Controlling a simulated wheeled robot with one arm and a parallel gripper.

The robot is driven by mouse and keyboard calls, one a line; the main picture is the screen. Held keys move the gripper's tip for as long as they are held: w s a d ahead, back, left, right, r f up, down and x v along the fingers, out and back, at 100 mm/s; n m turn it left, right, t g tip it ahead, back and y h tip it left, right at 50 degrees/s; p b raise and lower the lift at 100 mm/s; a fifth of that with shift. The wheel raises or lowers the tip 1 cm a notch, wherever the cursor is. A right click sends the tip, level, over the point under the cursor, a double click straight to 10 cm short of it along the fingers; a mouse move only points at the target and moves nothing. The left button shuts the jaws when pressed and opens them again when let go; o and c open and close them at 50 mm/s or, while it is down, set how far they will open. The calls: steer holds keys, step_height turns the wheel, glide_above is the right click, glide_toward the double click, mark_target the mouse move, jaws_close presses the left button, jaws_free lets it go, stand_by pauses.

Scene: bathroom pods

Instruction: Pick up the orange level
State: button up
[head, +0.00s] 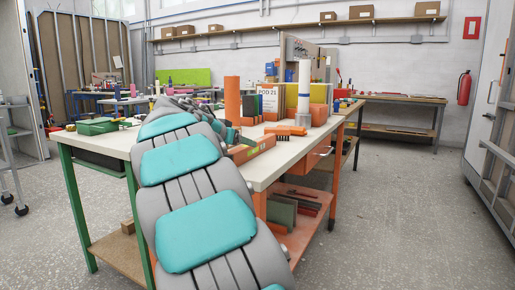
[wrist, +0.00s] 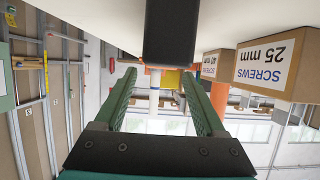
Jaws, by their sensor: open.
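An orange bar-shaped thing (head: 286,130), which looks like the orange level, lies on the pale top of the workbench (head: 285,160), near its right side. My gripper (wrist: 158,76) shows in the wrist view with two green fingers spread apart and nothing held between them. A dark block (wrist: 170,32) fills the upper middle of the wrist view, above the fingers; I cannot tell what it is. The level is not clearly seen in the wrist view. In the head view my arm reaches over the bench and hides my gripper, so its distance to the level is unclear.
An orange cylinder (head: 232,100), a white post (head: 304,88) and an orange tray (head: 252,148) stand on the bench. The wrist view looks upside down and shows boxes labelled SCREWS (wrist: 275,65) beside the right finger. The floor on the right (head: 390,200) is free.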

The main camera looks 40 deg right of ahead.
mark_target(254, 149)
steer(key=shift+p+x, duration=0.7)
steer(key=shift+x, duration=2.85)
jaws_close()
steer(key=shift+r, duration=0.1)
